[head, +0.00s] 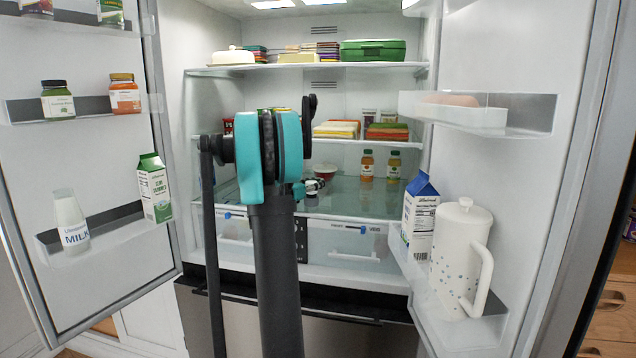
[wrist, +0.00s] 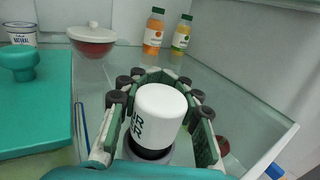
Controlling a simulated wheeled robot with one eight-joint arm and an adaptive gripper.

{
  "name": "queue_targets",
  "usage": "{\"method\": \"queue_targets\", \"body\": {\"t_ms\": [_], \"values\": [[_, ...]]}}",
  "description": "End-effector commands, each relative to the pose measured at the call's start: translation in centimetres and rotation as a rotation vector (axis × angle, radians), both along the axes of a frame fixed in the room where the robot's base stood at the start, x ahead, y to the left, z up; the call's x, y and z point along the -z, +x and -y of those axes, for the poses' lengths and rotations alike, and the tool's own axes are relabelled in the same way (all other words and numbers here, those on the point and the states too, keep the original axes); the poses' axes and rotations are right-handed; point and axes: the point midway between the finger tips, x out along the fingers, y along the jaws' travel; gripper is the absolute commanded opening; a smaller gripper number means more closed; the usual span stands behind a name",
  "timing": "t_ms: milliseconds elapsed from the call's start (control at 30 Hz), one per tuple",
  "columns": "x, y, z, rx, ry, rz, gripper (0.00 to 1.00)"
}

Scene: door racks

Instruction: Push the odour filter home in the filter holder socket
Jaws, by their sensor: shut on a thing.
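The odour filter (wrist: 160,108) is a white cylinder with a rounded top and dark lettering. In the wrist view it stands between the fingers of my gripper (wrist: 161,76), which is shut on it. Below the filter show a dark ring (wrist: 147,152) and a pale grey base, apparently the filter holder socket; the fingers hide much of it. I cannot tell how deep the filter sits. In the head view my gripper (head: 314,186) is small, inside the fridge above the glass shelf, partly hidden behind my arm.
A red bowl with a pale lid (wrist: 92,38) and two juice bottles (wrist: 154,30) stand behind. Open fridge doors (head: 80,180) with loaded racks flank the arm. The glass shelf (wrist: 225,90) is mostly clear at right.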

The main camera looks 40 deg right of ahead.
Motion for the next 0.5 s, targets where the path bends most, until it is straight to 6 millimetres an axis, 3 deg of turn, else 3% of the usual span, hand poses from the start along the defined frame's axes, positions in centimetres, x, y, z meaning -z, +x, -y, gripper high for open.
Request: {"method": "queue_targets", "body": {"t_ms": [500], "values": [[1.2,0.0,0.0,0.0,0.0,0.0,0.0]]}}
